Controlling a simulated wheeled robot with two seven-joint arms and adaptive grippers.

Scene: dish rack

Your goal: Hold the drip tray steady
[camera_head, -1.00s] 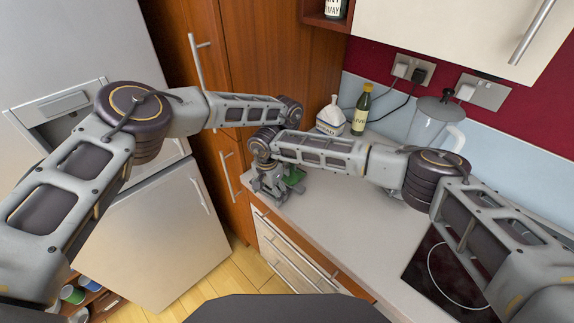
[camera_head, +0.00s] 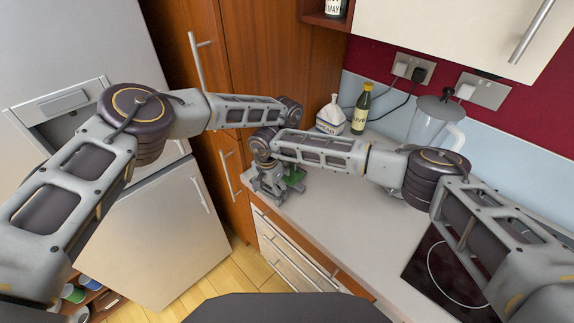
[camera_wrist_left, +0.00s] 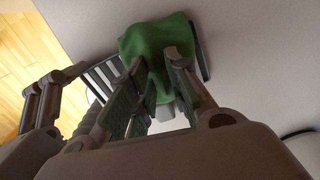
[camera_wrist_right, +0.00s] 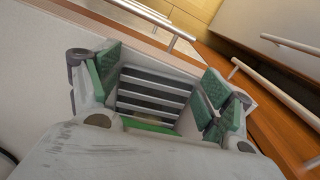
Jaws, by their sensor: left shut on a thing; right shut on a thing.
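The slatted drip tray (camera_wrist_right: 155,89) lies between the fingers of my right gripper (camera_wrist_right: 160,72) in the right wrist view, and the fingers are shut on it. Its dark slatted edge (camera_wrist_left: 101,78) shows beside a green cloth (camera_wrist_left: 150,42) in the left wrist view. My left gripper (camera_wrist_left: 157,62) is shut on the green cloth, which drapes over the tray. In the head view my right gripper (camera_head: 268,186) is low at the counter's left end, with a bit of green (camera_head: 294,178) beside it. My left gripper is hidden there behind my right arm.
The worktop (camera_head: 330,220) is clear in front. A bread-labelled white container (camera_head: 331,120), an olive oil bottle (camera_head: 361,112) and a clear jug (camera_head: 432,125) stand at the back. A black hob (camera_head: 440,265) is at right. Drawer handles (camera_wrist_right: 285,42) jut out below the edge.

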